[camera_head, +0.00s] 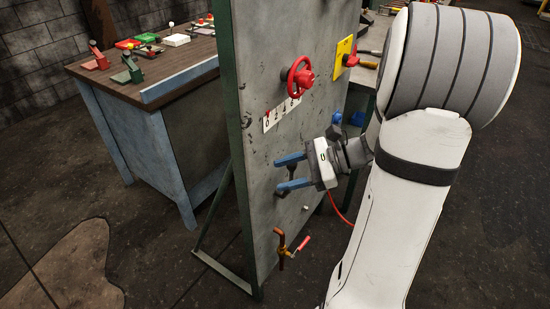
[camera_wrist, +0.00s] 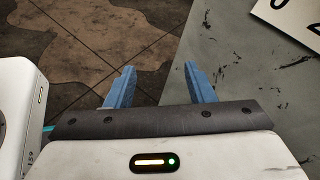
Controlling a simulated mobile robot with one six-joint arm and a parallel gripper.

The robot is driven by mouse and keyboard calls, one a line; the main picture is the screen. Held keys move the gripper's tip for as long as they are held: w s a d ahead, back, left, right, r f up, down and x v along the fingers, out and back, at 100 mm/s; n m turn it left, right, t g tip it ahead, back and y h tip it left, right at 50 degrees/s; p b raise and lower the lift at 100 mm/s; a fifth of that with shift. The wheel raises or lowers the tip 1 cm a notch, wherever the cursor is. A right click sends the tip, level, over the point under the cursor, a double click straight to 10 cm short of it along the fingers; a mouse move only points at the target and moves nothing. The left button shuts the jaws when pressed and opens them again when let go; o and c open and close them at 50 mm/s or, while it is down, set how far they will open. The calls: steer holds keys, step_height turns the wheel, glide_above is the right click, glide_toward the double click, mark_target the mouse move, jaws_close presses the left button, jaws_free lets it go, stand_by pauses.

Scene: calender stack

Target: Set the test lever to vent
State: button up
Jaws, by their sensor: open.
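A small lever with a red handle (camera_head: 303,243) sits on a copper-coloured pipe fitting (camera_head: 282,246) low on the grey upright panel (camera_head: 260,210). The handle slants up to the right from the fitting. I see no readable vent marking, and I cannot be sure this is the test lever. My gripper (camera_head: 280,176) has blue fingers spread apart and empty, in front of the panel above the fitting. In the wrist view my gripper (camera_wrist: 160,67) is open with nothing between its fingers. The lever does not show there.
Higher on the panel are a red handwheel (camera_head: 300,76), a white numbered scale (camera_head: 281,113) and a yellow plate (camera_head: 343,56) with a red knob. A small pale knob (camera_head: 305,207) is above the lever. A workbench (camera_head: 150,90) with small items stands behind left.

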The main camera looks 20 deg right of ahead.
steer(key=w+d+f+m+t+b, duration=0.5)
steer(key=d+f+m+t, duration=0.3)
steer(key=d, duration=0.3)
glide_above(290, 179)
steer(key=shift+w+d+r, duration=0.2)
steer(key=shift+d+r, duration=0.05)
steer(key=shift+d, duration=0.05)
jaws_close()
